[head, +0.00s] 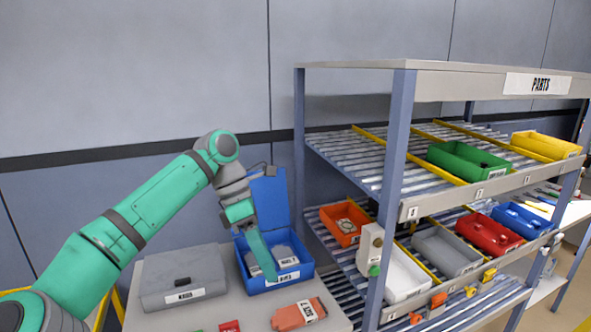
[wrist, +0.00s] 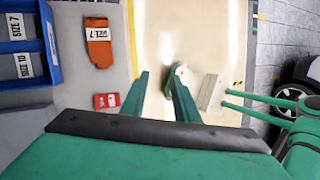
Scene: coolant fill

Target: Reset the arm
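My gripper (head: 268,272) hangs at the end of my bent green arm, with its fingers pointing down in front of the open blue box (head: 305,271) in the head view. In the wrist view my gripper (wrist: 158,80) shows two green fingers standing apart with a gap between them. I see nothing held between them. Pale floor shows beyond the fingertips, and the right finger partly covers a small dark and green thing behind it.
A closed grey case (head: 178,270) stands left of the blue box. An orange item (head: 291,316) and a red item (head: 229,326) lie on the grey top in front. A parts rack (head: 398,140) with several coloured bins stands to the right.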

